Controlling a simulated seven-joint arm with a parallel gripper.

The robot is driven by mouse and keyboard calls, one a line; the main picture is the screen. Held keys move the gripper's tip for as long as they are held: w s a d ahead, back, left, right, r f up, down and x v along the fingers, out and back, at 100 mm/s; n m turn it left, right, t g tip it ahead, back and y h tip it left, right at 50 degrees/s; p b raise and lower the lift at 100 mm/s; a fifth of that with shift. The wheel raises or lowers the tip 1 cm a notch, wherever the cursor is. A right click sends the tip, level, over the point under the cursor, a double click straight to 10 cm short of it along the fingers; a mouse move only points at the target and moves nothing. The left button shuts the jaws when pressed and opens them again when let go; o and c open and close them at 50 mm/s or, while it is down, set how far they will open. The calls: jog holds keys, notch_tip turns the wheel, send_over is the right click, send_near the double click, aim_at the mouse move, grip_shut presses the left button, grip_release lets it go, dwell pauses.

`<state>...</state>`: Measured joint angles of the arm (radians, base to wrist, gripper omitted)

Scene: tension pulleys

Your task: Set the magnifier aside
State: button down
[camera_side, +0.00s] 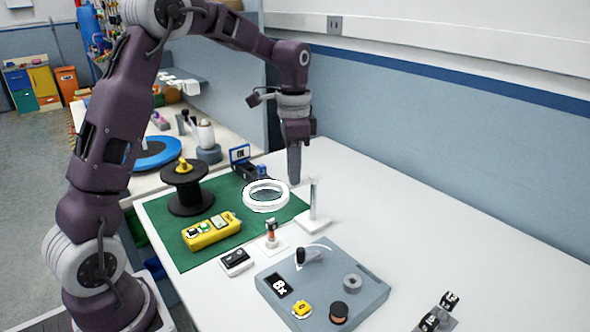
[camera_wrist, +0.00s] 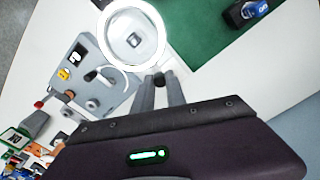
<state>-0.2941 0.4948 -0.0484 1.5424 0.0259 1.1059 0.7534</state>
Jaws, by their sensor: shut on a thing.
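The magnifier is a white ring (camera_side: 266,208) around a clear lens. In the side view it is held above the green mat, just left of my fingertips. In the wrist view its bright ring (camera_wrist: 103,36) lies just beyond my fingers. My gripper (camera_side: 294,181) points straight down, with its fingers close together at the ring's near edge. In the wrist view a small dark part shows between the fingertips (camera_wrist: 159,82). I am shut on the magnifier there; the exact grip is hard to see.
A clear upright post on a white base (camera_side: 313,222) stands close right of the ring. A black spool (camera_side: 187,192) and yellow box (camera_side: 211,231) are on the green mat (camera_side: 187,260). A grey fixture plate (camera_side: 345,272) lies in front. The table's right side (camera_side: 450,240) is mostly free.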

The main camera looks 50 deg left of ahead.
jog(key=w+a+m, duration=0.4)
jog(key=w+m, duration=0.1)
jog(key=m, duration=1.1)
jog(key=shift+w+a+m, duration=0.3)
jog(key=shift+a, duration=0.1)
dwell(0.3)
jog(key=c, duration=1.3)
grip_release()
jog(key=shift+c, duration=0.2)
notch_tip(320, 180, up, 7)
jog(key=shift+r, duration=0.1)
